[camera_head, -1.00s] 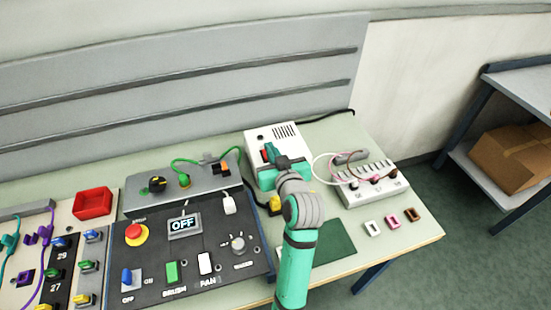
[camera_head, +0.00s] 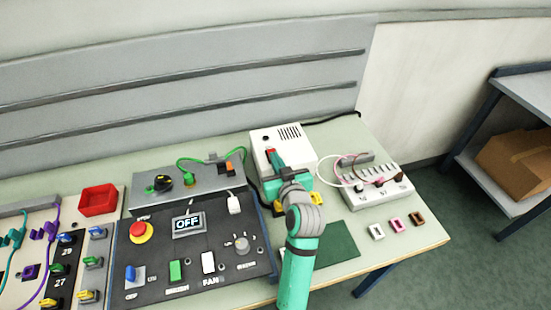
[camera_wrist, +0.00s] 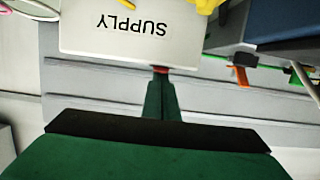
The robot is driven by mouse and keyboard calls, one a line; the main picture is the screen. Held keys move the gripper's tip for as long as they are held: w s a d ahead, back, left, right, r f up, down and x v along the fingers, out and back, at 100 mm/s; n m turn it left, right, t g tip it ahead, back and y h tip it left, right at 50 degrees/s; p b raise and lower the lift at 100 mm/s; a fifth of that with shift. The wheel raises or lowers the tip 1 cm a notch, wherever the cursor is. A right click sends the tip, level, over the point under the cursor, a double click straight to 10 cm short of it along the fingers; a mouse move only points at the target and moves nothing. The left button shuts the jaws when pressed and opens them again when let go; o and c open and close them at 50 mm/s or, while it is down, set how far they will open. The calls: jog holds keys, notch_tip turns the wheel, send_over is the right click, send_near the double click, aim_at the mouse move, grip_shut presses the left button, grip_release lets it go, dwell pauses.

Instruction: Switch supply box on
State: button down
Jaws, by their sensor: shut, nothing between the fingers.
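The supply box (camera_head: 296,136) is a white box with a vent grille at the back of the table. Its red switch (camera_head: 270,152) is on the left of the box, partly hidden by my gripper. My gripper (camera_head: 274,162) is shut and empty, with its tips at or very close to the switch. In the wrist view the box's white face (camera_wrist: 110,36) shows the word SUPPLY upside down. There the closed fingertips (camera_wrist: 161,76) reach a sliver of red at the box's edge. I cannot tell whether they touch it or which way the switch is set.
Left of the box lies a dark control panel (camera_head: 160,262) with an OFF display, and a grey box (camera_head: 205,180) with green cable. Right of it is a terminal block (camera_head: 374,189) with looped wires. A dark green mat (camera_head: 335,250) lies in front.

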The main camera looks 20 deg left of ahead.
jog(key=shift+f, duration=0.1)
notch_tip(320, 180, up, 4)
jog(key=shift+s+d+r, duration=0.15)
jog(key=shift+r, duration=0.05)
jog(key=s+d, duration=0.5)
jog(key=s, duration=0.3)
jog(key=shift+s+d+r, duration=0.25)
jog(key=shift+s+r, duration=0.05)
jog(key=shift+d, duration=0.1)
